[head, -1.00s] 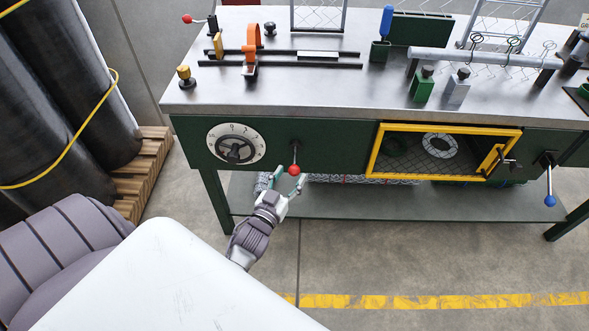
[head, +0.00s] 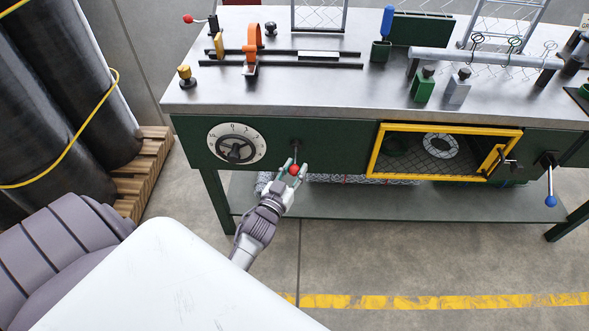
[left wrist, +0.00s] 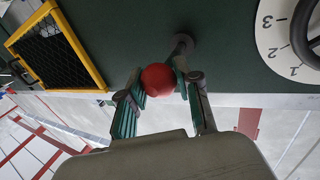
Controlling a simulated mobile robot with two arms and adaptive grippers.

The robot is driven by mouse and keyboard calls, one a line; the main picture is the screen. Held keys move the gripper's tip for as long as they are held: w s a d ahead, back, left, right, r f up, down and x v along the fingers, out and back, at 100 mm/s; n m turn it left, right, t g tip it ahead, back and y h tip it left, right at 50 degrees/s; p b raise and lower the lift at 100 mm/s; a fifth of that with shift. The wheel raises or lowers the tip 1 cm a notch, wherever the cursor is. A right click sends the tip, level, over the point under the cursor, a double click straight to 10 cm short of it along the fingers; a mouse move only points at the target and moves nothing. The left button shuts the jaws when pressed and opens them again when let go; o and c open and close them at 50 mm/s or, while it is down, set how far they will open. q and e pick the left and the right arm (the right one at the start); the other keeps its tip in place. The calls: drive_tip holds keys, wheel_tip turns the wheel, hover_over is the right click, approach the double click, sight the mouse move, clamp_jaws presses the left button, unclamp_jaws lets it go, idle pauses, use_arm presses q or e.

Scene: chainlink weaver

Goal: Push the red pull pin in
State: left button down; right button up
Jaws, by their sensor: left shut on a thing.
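The red pull pin (head: 294,169) has a round red knob and sticks out of the green front panel of the bench, right of the dial. My left gripper (head: 292,171) has its fingers on either side of the knob and is shut on it. In the left wrist view the red knob (left wrist: 158,79) sits between the fingertips of my left gripper (left wrist: 160,84), with the dark stem and its round collar behind it against the panel. My right gripper is not in view.
A white numbered dial (head: 236,146) with a black handwheel is left of the pin. A yellow-framed mesh door (head: 374,152) is to the right, then a blue-knobbed lever (head: 550,200). Below is a shelf (head: 400,202) with rolled mesh. Black rolls (head: 90,80) stand at left.

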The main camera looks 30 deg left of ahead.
use_arm(q)
drive_tip(key=w, duration=0.1)
drive_tip(key=w+a, duration=0.1)
drive_tip(key=w+a+b, duration=0.1)
drive_tip(key=w, duration=0.1)
drive_tip(key=shift+a+r, duration=0.2)
drive_tip(key=shift+a, duration=0.05)
drive_tip(key=c, duration=1.2)
unclamp_jaws()
drive_tip(key=o, duration=0.4)
drive_tip(key=shift+w+f, duration=0.2)
drive_tip(key=shift+s, duration=0.1)
